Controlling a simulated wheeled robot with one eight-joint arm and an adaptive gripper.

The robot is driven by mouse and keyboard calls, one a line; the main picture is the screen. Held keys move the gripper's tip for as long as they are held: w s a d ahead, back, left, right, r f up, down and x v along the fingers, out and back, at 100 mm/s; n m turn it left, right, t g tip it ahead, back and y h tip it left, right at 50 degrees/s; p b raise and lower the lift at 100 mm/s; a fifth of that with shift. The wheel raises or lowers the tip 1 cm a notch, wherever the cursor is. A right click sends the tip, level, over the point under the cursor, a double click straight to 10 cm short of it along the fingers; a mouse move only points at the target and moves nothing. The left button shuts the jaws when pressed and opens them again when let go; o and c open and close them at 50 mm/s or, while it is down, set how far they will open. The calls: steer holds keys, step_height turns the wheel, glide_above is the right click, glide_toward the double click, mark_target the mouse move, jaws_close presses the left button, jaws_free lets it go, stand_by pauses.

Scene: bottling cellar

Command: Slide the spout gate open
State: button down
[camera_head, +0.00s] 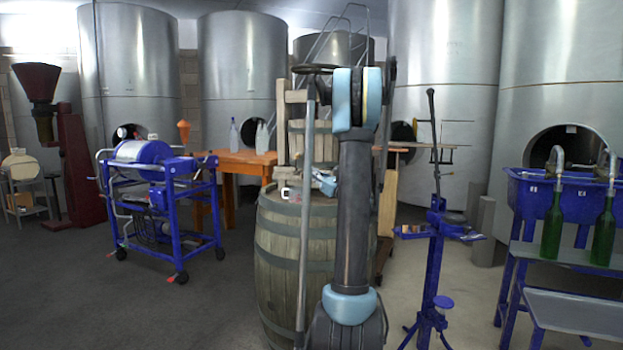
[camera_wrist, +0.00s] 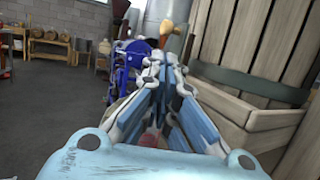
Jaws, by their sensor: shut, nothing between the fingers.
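My gripper (camera_wrist: 162,68) reaches forward in the wrist view, its two fingers meeting at the tips with nothing held between them. In the head view its light blue body (camera_head: 325,183) shows just above the barrel top, partly hidden by my arm. The slatted wooden press (camera_wrist: 255,65) is close to the right of the fingers. A small white and dark piece (camera_head: 287,193) shows at the barrel's top in the head view; I cannot tell whether it belongs to the spout. I cannot clearly make out the spout gate. A reddish patch (camera_wrist: 150,138) shows low between the fingers, too unclear to name.
The wooden barrel (camera_head: 277,245) stands below my gripper. A blue wheeled machine (camera_head: 160,195) and an orange table (camera_head: 232,160) are to the left. A blue stand (camera_head: 437,260) and a blue filler with green bottles (camera_head: 553,225) are to the right. The floor at front left is clear.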

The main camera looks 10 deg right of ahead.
mark_target(302, 167)
steer(key=x, duration=0.7)
steer(key=shift+d, duration=0.1)
